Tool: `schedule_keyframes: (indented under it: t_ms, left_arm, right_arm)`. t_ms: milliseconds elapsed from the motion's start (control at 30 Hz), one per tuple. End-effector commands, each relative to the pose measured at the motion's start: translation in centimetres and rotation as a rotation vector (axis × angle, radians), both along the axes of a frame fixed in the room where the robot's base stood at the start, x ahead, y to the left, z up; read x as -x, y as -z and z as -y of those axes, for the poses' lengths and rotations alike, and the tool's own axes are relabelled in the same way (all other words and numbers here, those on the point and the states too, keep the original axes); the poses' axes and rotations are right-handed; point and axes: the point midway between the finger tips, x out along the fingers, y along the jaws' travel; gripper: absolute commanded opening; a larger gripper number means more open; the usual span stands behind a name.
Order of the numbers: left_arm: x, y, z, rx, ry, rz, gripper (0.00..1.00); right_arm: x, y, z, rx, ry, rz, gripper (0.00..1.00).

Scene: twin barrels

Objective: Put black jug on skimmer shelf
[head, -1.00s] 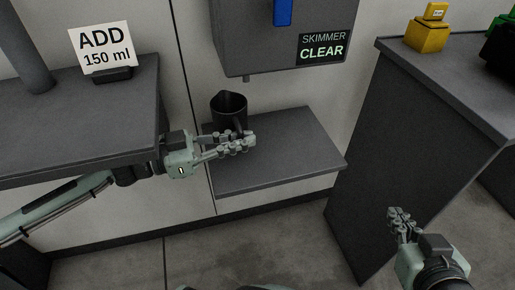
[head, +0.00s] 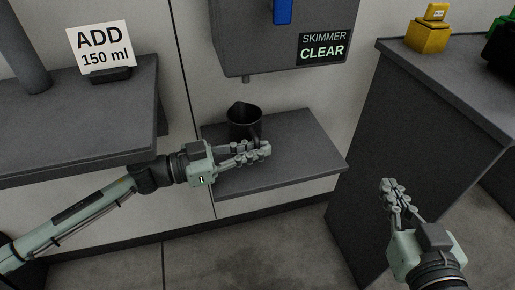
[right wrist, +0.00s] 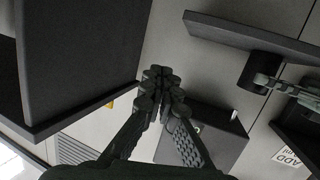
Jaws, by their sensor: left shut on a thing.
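The black jug (head: 244,121) stands upright over the left part of the grey skimmer shelf (head: 300,150), below the skimmer box (head: 260,50) and its small spout. My left gripper (head: 266,149) reaches in from the left, in front of the jug, and is shut on it. The fingers hide the jug's grip point and lower part, so I cannot tell whether its base touches the shelf. My right gripper (head: 387,184) is at the lower right, away from the shelf. Its fingertips meet with nothing between them in the right wrist view (right wrist: 161,82).
A dark counter (head: 80,120) with an "ADD 150 ml" sign (head: 102,46) is at the left. A dark cabinet (head: 420,130) with a yellow container (head: 427,36) stands at the right. The skimmer box has a "SKIMMER CLEAR" label (head: 323,46). The shelf's right part is bare.

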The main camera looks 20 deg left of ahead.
Motion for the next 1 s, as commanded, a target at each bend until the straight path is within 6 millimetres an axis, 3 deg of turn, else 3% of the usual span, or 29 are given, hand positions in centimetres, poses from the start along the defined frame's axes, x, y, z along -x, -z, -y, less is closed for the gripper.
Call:
schedule_keyframes:
  t_ms: [100, 133, 300, 667, 867, 1000]
  left_arm:
    - [0.0, 0.2, 0.0, 0.000, 0.000, 0.000, 0.00]
    - [0.0, 0.3, 0.0, -0.001, 0.000, -0.001, 0.09]
    - [0.0, 0.3, 0.0, -0.001, 0.000, 0.000, 0.30]
    - [0.0, -0.1, 0.0, -0.001, 0.000, 0.001, 0.30]
    - [1.9, 0.2, -2.5, -0.002, -0.001, -0.007, 0.30]
    - [3.8, 0.1, -5.0, -0.003, -0.001, -0.008, 0.30]
  right_arm:
    - [0.0, 0.0, 0.0, 0.000, 0.000, 0.000, 0.00]
    - [0.0, 0.0, 0.0, 0.000, 0.000, 0.001, 0.00]
    - [0.0, 0.0, 0.0, 0.000, 0.000, 0.000, 0.00]
    - [0.0, 0.0, 0.0, 0.000, 0.001, -0.001, 0.00]
    - [0.1, 0.1, 0.2, 0.005, 0.003, -0.014, 0.00]
    - [0.3, 1.7, 1.1, 0.038, 0.019, -0.083, 0.00]
